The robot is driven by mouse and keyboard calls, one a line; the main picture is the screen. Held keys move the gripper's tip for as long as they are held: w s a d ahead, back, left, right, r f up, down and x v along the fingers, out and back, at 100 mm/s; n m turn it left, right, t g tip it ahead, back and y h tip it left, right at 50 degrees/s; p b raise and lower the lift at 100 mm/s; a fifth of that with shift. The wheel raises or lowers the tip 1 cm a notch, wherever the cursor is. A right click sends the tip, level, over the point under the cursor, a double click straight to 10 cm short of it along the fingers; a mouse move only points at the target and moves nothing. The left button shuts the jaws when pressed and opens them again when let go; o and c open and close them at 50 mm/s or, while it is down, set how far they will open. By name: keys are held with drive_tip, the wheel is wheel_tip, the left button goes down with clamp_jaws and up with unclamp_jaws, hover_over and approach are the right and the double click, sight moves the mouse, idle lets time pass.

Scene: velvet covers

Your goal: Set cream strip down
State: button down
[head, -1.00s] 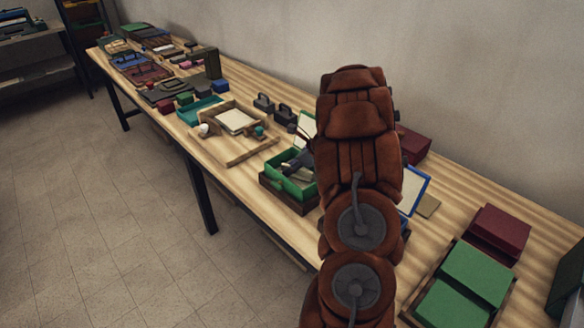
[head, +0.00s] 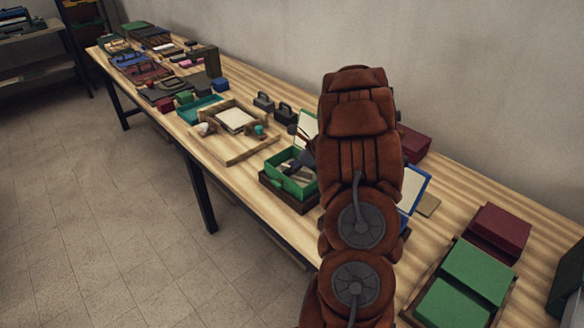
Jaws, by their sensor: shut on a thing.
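My gripper (head: 297,165) is a small dark shape at the open green box (head: 296,190), mostly hidden behind my brown arm. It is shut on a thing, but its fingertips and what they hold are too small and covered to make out. I cannot clearly pick out the cream strip. The green box has a pale inside and a raised, pale-lined lid (head: 307,125), and it sits in a dark brown tray (head: 271,186).
Left of the green box stands a wooden frame (head: 232,161) with a pale panel. Dark weights (head: 286,112) stand behind. A blue-edged panel (head: 420,185), a red box (head: 414,143) and green boxes (head: 478,271) are at right. Bare tabletop shows at front left.

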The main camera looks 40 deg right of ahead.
drive_tip(key=shift+f, duration=0.2)
drive_tip(key=c, duration=0.7)
unclamp_jaws()
drive_tip(key=shift+c, duration=0.2)
drive_tip(key=v, duration=1.2)
drive_tip(key=shift+a, duration=0.15)
